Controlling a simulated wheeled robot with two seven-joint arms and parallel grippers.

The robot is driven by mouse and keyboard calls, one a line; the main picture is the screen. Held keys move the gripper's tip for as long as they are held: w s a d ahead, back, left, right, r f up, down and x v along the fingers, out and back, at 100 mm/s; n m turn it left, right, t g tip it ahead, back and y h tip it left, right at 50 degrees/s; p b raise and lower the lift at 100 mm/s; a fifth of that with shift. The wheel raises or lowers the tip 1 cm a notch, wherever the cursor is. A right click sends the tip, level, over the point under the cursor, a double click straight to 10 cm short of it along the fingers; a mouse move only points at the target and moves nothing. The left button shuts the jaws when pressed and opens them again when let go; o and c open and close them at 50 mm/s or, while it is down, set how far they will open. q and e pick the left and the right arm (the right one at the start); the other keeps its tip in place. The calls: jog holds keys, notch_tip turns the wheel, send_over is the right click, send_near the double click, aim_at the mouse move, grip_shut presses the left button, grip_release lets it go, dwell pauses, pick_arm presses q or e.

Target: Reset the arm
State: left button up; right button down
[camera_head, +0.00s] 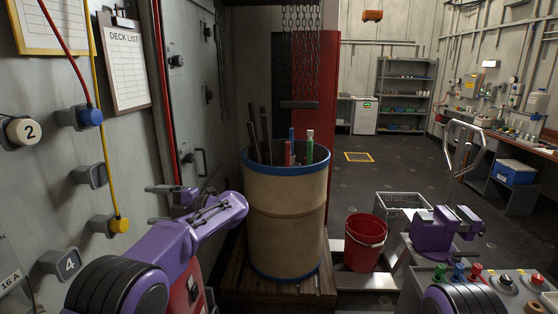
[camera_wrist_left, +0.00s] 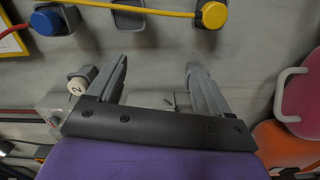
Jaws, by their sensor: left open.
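My left arm (camera_head: 190,238) reaches up and forward beside the grey wall panel on the left. Its left gripper (camera_head: 152,204) is near the panel, below the yellow-cable side of the clipboard. In the left wrist view the left gripper (camera_wrist_left: 157,66) is open, with its two grey fingers spread and nothing between them. Bare grey panel lies behind the gap. A purple part with grey pieces (camera_head: 435,235) stands at the lower right; it looks like part of my right arm, and I cannot tell its jaw state.
The panel carries a knob marked 2 (camera_head: 25,131), a blue plug (camera_head: 89,117) and a yellow plug (camera_head: 119,225). A tan barrel (camera_head: 287,215) with rods stands close right of the left arm. A red bucket (camera_head: 364,243) stands beyond it. Open floor (camera_head: 350,185) lies behind.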

pick_arm(q)
notch_tip(320, 180, down, 12)
jog(key=w+f+m+t+h+b, duration=0.1)
jog(key=w+m+t+h, duration=0.1)
jog(key=m+t, duration=0.95)
jog(key=s+f+m+h+b, duration=0.1)
jog(key=s+f+m+h, duration=0.35)
jog(key=f, duration=0.55)
jog(key=s+f+m+h+b, duration=0.25)
jog(key=s+f+m, duration=0.2)
jog(key=f, duration=0.65)
jog(key=s+f+m+g+h+b, duration=0.1)
jog(key=s+f+m+g+h, duration=0.25)
jog(key=s+f, duration=1)
jog(key=s+f+m+g+h+b, duration=0.1)
jog(key=s+f+g+b, duration=0.1)
jog(key=s, duration=1)
jog(key=s+f+m+g+h+b, duration=0.1)
jog(key=s+f+g, duration=0.3)
jog(key=s, duration=0.9)
jog(key=shift+s+d+f+b, duration=0.2)
jog(key=shift+d+f+b, duration=0.15)
jog(key=shift+b, duration=0.4)
